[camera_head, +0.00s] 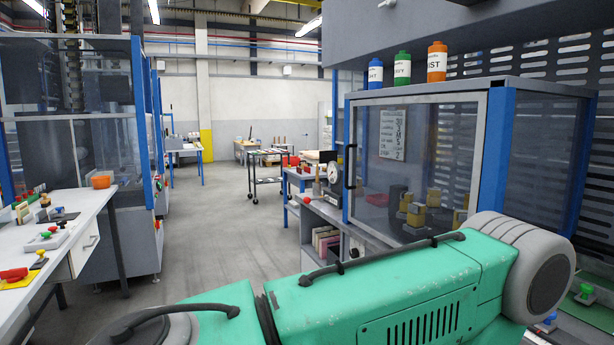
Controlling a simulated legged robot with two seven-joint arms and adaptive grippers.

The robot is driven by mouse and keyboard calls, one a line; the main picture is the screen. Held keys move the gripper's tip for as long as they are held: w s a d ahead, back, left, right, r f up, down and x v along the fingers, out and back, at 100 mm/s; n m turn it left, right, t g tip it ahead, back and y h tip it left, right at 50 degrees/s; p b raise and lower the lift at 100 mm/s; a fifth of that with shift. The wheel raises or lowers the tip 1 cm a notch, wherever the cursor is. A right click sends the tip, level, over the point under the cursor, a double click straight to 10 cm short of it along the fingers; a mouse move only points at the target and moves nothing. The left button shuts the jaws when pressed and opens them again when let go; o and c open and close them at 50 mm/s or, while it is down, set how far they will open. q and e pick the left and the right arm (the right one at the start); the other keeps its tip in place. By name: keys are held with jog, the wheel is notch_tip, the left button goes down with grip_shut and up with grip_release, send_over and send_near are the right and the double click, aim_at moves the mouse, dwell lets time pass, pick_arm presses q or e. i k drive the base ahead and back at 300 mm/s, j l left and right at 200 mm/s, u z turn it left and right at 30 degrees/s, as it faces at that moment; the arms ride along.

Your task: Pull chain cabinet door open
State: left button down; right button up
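The cabinet (538,85) stands on the right, with a grey top, blue corner posts and clear panels. Its door (418,98) is a clear panel in a light metal frame and looks shut. A black vertical handle (350,167) is at the door's left edge. A printed sheet (393,134) is on the door. Yellow and dark parts (419,214) show inside through the panel. The cabinet's lower right is hidden from view. Neither of my grippers is in view, so nothing is seen touching the handle.
Blue, green (402,68) and orange bottles stand on the cabinet top. A round gauge (333,172) stands on a bench left of the handle. A white workbench (85,215) with small parts is at the left. The floor (213,225) between is clear.

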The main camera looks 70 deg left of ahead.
aim_at(482, 97)
jog(key=u, duration=1.75)
